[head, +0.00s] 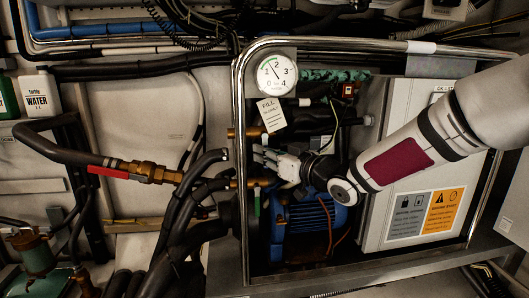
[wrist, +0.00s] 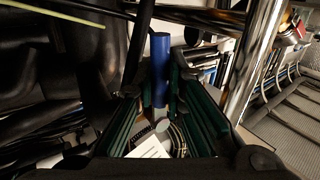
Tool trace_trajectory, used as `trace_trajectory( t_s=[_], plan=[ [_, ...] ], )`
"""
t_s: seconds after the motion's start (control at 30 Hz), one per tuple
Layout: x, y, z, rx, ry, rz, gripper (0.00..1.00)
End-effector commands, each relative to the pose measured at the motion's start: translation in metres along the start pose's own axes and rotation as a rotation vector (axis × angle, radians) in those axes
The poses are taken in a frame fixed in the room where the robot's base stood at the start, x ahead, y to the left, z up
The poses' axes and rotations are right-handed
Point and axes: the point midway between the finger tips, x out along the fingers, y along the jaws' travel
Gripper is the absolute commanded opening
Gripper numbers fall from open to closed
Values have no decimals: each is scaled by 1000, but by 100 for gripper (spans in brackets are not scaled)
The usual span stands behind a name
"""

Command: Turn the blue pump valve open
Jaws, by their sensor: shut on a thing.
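The blue valve handle (wrist: 160,62) stands upright in the wrist view, between the two dark green fingers of my gripper (wrist: 156,88). Its lower part is pale grey, and a round grey end shows near the palm. My gripper is shut on the handle. In the head view my gripper (head: 266,158) reaches left from the arm into the chiller frame, among the brass fittings, above the blue pump (head: 307,215). There I cannot make out the blue handle; the gripper or the hoses hide it.
A chrome tube frame (head: 243,120) surrounds the pump. A pressure gauge (head: 276,73) and a paper tag (head: 271,114) hang above my gripper. Black hoses (head: 182,205) crowd its left side. A grey control box (head: 425,195) stands right. A green lever (head: 257,203) sits just below the gripper.

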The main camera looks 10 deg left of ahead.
Motion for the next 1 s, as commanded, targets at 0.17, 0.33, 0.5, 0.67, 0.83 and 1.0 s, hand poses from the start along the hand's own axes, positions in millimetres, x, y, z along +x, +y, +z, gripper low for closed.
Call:
trace_trajectory(
  t_s=[0.17,0.33,0.5,0.67,0.83,1.0],
  plan=[
    [-3,4,-4,-84,-58,0,0],
    [-6,9,-6,-199,-134,1,0],
    [-10,14,-8,-321,-216,-1,0],
    [-13,18,-9,-426,-285,0,0],
    [-15,21,-11,-517,-345,0,0],
    [-16,24,-11,-577,-387,0,0]
  ],
)
